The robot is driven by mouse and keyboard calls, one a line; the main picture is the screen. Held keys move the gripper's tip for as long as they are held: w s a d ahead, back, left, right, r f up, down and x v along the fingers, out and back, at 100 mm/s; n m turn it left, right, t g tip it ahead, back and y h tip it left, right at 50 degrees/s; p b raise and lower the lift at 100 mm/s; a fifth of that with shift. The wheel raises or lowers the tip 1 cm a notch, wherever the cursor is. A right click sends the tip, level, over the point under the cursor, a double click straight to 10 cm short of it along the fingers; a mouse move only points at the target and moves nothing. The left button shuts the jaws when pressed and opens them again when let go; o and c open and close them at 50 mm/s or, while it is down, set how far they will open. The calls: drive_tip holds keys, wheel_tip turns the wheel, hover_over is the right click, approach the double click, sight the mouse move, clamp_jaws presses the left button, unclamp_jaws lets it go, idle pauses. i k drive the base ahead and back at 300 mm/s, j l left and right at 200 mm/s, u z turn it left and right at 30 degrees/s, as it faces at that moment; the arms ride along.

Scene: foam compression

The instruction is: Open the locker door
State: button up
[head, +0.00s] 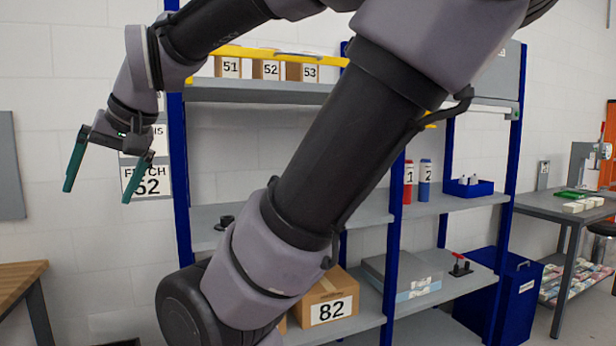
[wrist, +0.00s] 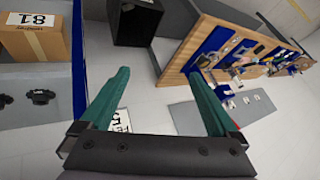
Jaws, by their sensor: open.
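My gripper (head: 97,194) is at the left of the head view. Its two green fingers are spread apart with nothing between them, in front of the white wall and left of the blue-posted shelf rack. No locker door can be clearly made out. A grey box-like unit (head: 497,75) stands high at the right of the rack, partly hidden by my arm; I cannot tell whether it has a door. A dark box (wrist: 136,22) shows at the top of the wrist view.
The rack's shelves (head: 262,93) hold numbered boxes, red and blue cylinders (head: 424,182) and a box marked 82 (head: 331,309). A blue bin (head: 515,285) stands lower right. A wooden table (head: 22,275) is at lower left. My arm hides the rack's middle.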

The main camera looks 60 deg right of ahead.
sight(500, 81)
drive_tip(key=z, duration=3)
